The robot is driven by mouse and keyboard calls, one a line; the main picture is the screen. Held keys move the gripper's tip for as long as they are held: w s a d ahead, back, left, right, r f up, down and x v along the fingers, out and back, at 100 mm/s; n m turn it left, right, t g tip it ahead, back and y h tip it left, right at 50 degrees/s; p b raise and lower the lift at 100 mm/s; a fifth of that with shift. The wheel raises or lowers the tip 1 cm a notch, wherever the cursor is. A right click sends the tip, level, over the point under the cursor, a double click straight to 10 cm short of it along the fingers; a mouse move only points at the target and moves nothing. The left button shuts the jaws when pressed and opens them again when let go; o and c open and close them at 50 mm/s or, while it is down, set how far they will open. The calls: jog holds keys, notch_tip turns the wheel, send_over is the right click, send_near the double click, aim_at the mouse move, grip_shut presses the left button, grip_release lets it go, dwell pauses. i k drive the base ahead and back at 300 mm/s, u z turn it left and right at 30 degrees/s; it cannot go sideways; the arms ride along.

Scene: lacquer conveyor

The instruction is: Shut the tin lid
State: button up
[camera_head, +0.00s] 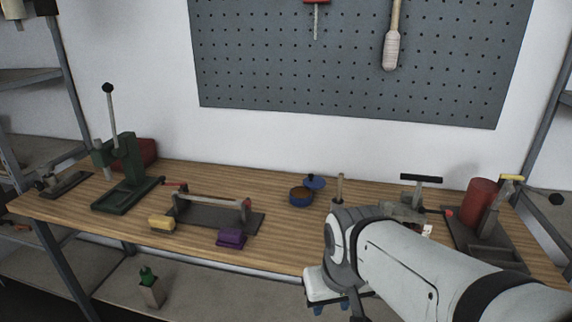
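A small round blue tin (301,197) with a brown inside stands on the wooden workbench, a little right of the middle. Its blue lid (315,182) is tilted up at the back right of the tin, so the tin is open. My gripper (332,306) is at the bench's front edge, nearer the camera than the tin and well apart from it. Small blue parts show at its lower end. My wrist hides much of the gripper, and whether its fingers are apart is unclear.
A grey fixture with a red-ended bar (207,212), a yellow block (161,222) and a purple block (231,238) lie left of the tin. A green lever press (126,172) stands farther left. A vise (408,208) and red cylinder (481,200) stand right.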

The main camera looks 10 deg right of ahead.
aim_at(312, 181)
jog(key=u, duration=0.05)
jog(key=i, duration=0.95)
jog(key=z, duration=0.05)
